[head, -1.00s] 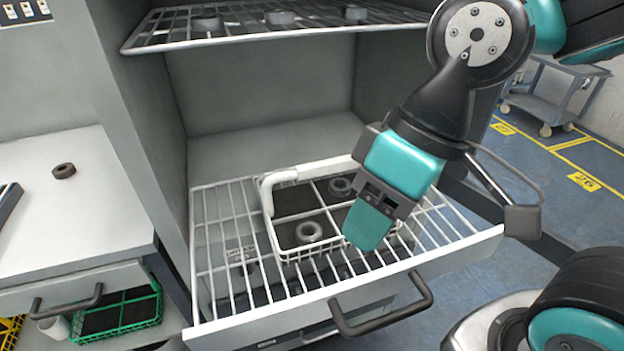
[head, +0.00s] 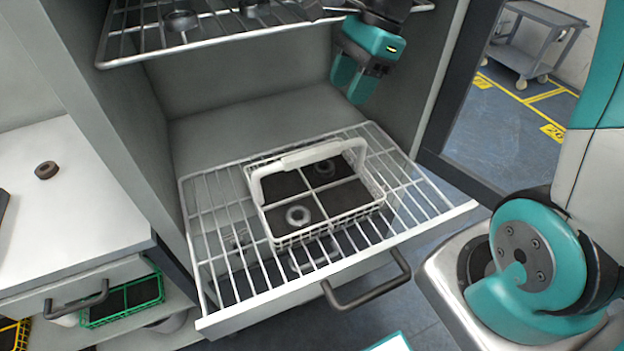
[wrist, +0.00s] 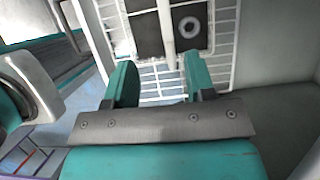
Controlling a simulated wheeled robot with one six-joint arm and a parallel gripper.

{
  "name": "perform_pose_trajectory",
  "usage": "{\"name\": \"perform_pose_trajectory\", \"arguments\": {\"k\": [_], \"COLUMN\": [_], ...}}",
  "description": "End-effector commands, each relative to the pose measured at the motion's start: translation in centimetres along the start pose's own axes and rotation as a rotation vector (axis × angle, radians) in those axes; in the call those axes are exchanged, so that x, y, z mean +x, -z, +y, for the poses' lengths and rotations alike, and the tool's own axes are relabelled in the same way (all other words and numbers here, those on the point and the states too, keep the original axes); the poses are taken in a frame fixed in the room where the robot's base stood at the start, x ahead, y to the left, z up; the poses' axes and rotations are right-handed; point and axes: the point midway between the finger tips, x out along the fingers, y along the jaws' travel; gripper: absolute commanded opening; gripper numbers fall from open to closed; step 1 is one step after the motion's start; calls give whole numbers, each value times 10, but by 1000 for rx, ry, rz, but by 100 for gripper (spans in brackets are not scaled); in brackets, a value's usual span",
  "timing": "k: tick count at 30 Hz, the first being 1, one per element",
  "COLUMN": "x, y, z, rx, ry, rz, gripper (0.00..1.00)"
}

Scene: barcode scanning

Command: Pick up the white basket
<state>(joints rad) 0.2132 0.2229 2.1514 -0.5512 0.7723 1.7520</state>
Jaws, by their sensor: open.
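The white basket (head: 325,214) sits upright on the pulled-out wire rack in the head view. Its white handle (head: 309,156) stands up across the top. Its floor is dark and divided into compartments, with a grey ring in the front left one and another in a back one. My gripper (head: 348,92) is open and empty, above and behind the basket, below the upper shelf. In the wrist view my gripper (wrist: 157,80) has its fingers apart, with part of the basket (wrist: 147,33) beyond them.
The pulled-out wire rack (head: 219,237) has a dark front handle (head: 367,291). An upper wire shelf (head: 126,46) with rings hangs above. A grey cart (head: 535,40) stands at the far right.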

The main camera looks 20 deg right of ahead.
Motion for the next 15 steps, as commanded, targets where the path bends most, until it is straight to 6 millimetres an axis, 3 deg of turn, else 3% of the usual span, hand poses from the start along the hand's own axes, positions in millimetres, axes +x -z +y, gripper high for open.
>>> {"name": "perform_pose_trajectory", "arguments": {"k": [9, 15], "x": [72, 105], "y": [-2, -2], "z": [2, 1], "rx": [-3, -5], "ry": [-11, -7], "rz": [0, 0], "gripper": [50, 50]}}
